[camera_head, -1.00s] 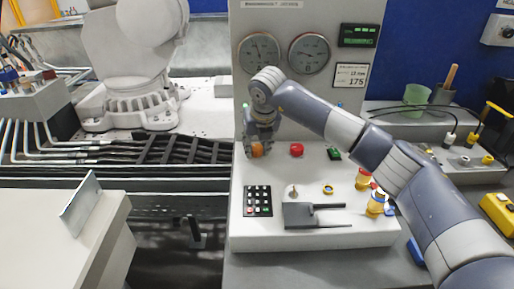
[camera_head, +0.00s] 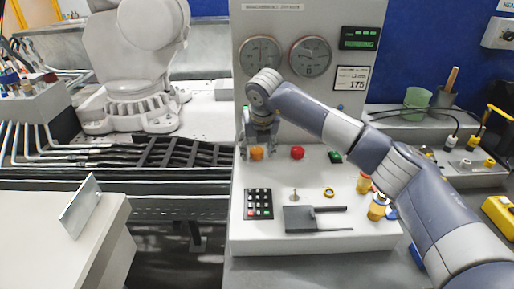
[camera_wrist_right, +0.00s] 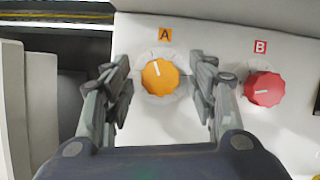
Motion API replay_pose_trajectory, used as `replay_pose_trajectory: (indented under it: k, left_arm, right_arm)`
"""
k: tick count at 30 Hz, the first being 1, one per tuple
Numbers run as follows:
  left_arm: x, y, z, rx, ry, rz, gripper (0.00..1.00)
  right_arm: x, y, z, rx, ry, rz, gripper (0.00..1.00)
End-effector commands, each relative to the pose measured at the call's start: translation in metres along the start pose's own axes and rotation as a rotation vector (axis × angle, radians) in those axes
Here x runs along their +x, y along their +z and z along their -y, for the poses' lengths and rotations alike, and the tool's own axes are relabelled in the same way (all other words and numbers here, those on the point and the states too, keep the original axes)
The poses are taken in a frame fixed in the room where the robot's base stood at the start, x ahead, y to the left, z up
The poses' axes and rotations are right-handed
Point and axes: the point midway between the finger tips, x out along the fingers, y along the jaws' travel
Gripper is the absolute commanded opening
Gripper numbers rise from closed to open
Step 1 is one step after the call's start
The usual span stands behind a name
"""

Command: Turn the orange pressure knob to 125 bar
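The orange knob (camera_head: 257,153) is on the left of the console's sloping top; in the right wrist view the orange knob (camera_wrist_right: 160,77) lies below an "A" label, its white mark pointing up and slightly left. My right gripper (camera_head: 257,145) is open, its fingers (camera_wrist_right: 159,85) on either side of the knob with gaps between. Two round gauges, left (camera_head: 260,56) and right (camera_head: 310,56), are on the upright panel; their readings are too small to tell. My left gripper is not in view.
A red knob (camera_head: 297,152), labelled "B" in the wrist view, is close to the right finger. A keypad (camera_head: 258,204), a grey plate (camera_head: 298,219) and yellow-topped parts (camera_head: 377,208) are nearer. A small sign (camera_head: 351,78) seems to read 175.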

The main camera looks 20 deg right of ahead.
Motion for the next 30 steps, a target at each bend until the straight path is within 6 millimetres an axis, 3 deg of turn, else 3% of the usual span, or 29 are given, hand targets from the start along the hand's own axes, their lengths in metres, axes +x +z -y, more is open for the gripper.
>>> replay_pose_trajectory:
  k: [8,21,30]
  left_arm:
    - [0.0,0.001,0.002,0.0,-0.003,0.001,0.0]
    - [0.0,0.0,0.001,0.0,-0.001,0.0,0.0]
    - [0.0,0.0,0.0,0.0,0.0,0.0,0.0]
  right_arm:
    - [-0.008,0.0,0.0,-0.001,0.001,0.0,0.53]
    - [-0.094,0.001,0.0,-0.001,0.0,0.003,0.53]
    - [-0.119,0.0,0.0,0.0,0.0,-0.001,0.53]
